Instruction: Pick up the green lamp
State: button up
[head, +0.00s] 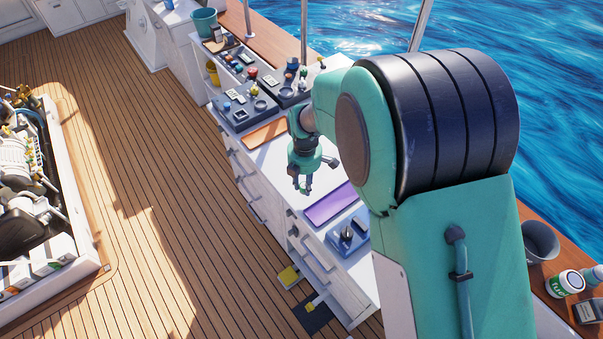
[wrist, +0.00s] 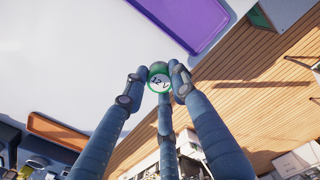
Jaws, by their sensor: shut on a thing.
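In the wrist view my gripper (wrist: 160,80) has its fingers closed around a small round green lamp (wrist: 159,68). The lamp has a white face marked "12 V". The lamp is held between the fingertips, and the white counter top shows behind it. In the head view my gripper (head: 304,187) points down near the front edge of the white counter. The lamp is too small to make out there.
A purple tray (head: 331,205) lies on the counter near my gripper, and an orange tray (head: 266,132) lies farther back. Dark panels with several parts (head: 262,100) stand behind. A blue block (head: 348,236) sits in front. An open engine hatch (head: 42,220) is at left, with clear wooden deck between.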

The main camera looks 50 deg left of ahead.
jog(key=shift+s+d+r, duration=0.1)
jog(key=shift+s+d, duration=0.4)
jog(key=shift+d, duration=0.5)
jog(key=shift+s+d+r, duration=0.15)
jog(key=shift+s+d, duration=0.4)
jog(key=shift+d, duration=0.5)
jog(key=shift+s+d+r, duration=0.1)
jog(key=shift+s+d, duration=0.4)
jog(key=shift+d, duration=0.5)
